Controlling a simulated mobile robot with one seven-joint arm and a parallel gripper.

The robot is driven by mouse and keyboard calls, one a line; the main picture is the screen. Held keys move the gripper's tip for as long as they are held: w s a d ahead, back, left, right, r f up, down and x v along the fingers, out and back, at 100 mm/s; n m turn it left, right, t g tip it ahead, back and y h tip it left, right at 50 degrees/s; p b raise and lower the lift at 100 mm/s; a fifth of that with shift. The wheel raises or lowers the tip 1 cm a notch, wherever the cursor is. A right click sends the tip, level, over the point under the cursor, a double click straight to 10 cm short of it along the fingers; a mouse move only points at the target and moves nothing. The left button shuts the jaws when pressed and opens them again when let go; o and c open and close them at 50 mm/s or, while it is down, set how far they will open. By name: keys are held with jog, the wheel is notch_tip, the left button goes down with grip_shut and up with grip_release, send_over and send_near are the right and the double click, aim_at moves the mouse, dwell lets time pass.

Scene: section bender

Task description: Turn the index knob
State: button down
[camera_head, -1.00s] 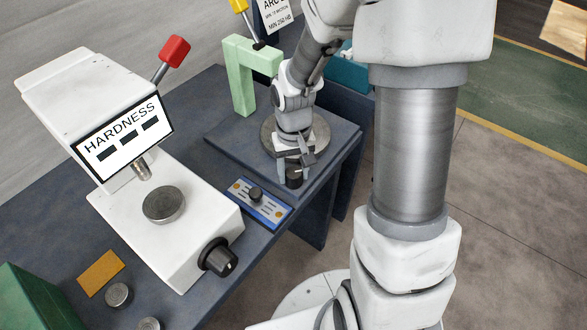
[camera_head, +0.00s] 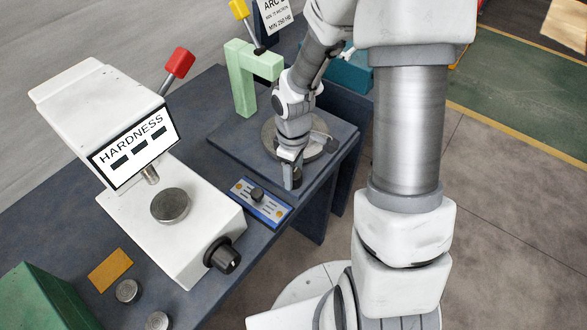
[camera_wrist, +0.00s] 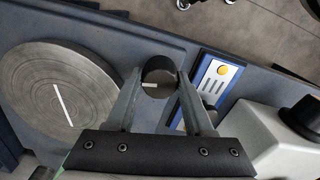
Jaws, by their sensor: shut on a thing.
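The index knob (camera_wrist: 158,70) is a short dark cylinder with a pale mark on its face. It stands on the dark base plate (camera_wrist: 130,28) beside the round metal turntable (camera_wrist: 60,95), which has a white line on it. My gripper (camera_wrist: 157,82) is shut on the knob, with one finger on each side of it in the wrist view. In the head view my gripper (camera_head: 292,178) points down at the plate's front edge and mostly hides the knob. The arm covers part of the turntable (camera_head: 318,148).
A blue panel (camera_head: 261,203) with a small black knob lies just left of my gripper. The white hardness tester (camera_head: 190,245) stands further left, with its own black knob (camera_head: 222,255). A pale green arch (camera_head: 243,85) stands behind the turntable. The bench edge is close in front.

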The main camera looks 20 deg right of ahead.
aim_at(294, 173)
jog(key=shift+n, duration=0.7)
jog(key=shift+p, duration=0.3)
jog(key=shift+c, duration=1.4)
grip_release()
notch_tip(294, 173, up, 18)
jog(key=p, duration=0.3)
jog(key=shift+f, duration=0.25)
